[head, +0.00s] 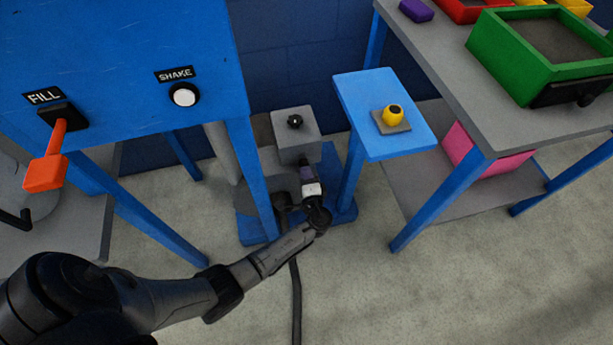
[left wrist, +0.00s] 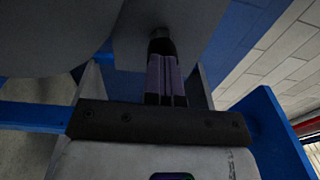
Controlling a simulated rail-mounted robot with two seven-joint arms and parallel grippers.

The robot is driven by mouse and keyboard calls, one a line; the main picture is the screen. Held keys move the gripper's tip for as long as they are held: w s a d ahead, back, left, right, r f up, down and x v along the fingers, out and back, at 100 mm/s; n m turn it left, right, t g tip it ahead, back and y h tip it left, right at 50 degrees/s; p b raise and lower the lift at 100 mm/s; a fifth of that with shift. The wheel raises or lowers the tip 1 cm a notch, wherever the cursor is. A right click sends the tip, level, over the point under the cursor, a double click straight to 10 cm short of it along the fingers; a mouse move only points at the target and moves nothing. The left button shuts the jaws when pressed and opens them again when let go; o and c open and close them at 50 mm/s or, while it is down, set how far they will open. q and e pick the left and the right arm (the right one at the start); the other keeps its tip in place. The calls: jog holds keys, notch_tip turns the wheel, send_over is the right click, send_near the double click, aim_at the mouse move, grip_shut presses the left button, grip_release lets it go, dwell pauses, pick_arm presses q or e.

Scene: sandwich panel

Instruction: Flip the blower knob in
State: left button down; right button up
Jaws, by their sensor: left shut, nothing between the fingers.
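The blower appears to be the grey machine (head: 262,170) on a blue base, with a grey box (head: 295,138) at its top. A small black knob (head: 295,121) sits on the top face of that box. My left gripper (head: 305,163) is shut and empty, just below the near side of the box, with its fingers pointing up toward it. In the left wrist view the shut fingers (left wrist: 163,50) reach up close to large grey surfaces; I cannot tell whether they touch. The knob is not visible in that view. My right gripper is not in view.
A blue panel (head: 130,40) with an orange FILL lever (head: 48,165) and a white SHAKE button (head: 183,97) stands at left. A blue stand (head: 365,90) with a yellow knob (head: 392,115) is right of the blower. A grey table (head: 465,95) holds a green bin (head: 500,65).

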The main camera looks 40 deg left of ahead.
pick_arm(q)
jog(key=p+v, duration=0.3)
jog(key=v, duration=1.1)
dwell(0.4)
